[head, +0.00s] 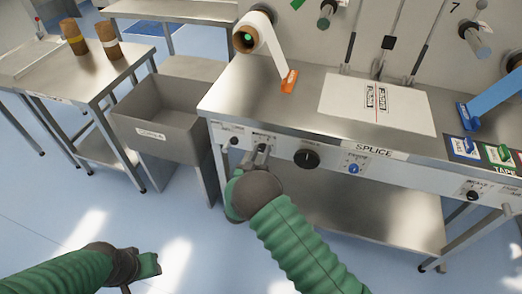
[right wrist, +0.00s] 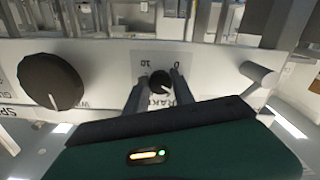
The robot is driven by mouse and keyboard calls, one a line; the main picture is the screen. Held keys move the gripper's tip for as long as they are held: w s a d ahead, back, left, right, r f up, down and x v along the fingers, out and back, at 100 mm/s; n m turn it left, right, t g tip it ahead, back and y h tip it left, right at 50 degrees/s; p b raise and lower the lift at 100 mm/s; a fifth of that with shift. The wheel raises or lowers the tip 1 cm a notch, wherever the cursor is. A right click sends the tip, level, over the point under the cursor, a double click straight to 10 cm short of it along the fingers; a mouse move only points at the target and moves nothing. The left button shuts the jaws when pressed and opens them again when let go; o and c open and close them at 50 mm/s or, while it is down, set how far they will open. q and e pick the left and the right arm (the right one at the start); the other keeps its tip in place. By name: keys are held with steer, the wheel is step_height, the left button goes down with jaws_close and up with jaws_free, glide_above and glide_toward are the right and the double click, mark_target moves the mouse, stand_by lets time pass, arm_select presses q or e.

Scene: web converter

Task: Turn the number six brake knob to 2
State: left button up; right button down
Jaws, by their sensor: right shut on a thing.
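The brake knob (right wrist: 160,84) is a small black dial on the front panel, with a light pointer mark and a label that looks inverted in the right wrist view. The marks 10 and 0 show beside it; the 2 and the brake number are not readable. My right gripper (right wrist: 158,88) is shut on the knob, one finger on each side. In the head view my right gripper (head: 262,153) reaches the panel and hides the knob. My left gripper (head: 144,272) is low at the left, away from the panel; its finger opening is unclear.
A large black knob (head: 307,158) and a blue knob (head: 353,169) sit right of my right gripper on the panel. A grey bin (head: 165,120) stands left of the steel splice table (head: 250,95). An orange clip (head: 289,82) lies on the table. Floor around my left gripper is clear.

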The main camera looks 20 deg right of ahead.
steer(key=shift+s+f+n+p, duration=0.1)
steer(key=shift+f+n+p, duration=0.1)
steer(key=shift+n, duration=0.75)
steer(key=shift+s+f+n+p, duration=0.1)
steer(key=shift+f+n+p, duration=0.05)
steer(key=shift+n, duration=0.8)
steer(key=c, duration=1.1)
jaws_free()
steer(key=shift+w, duration=0.15)
steer(key=shift+o, duration=0.2)
steer(key=shift+r, duration=0.15)
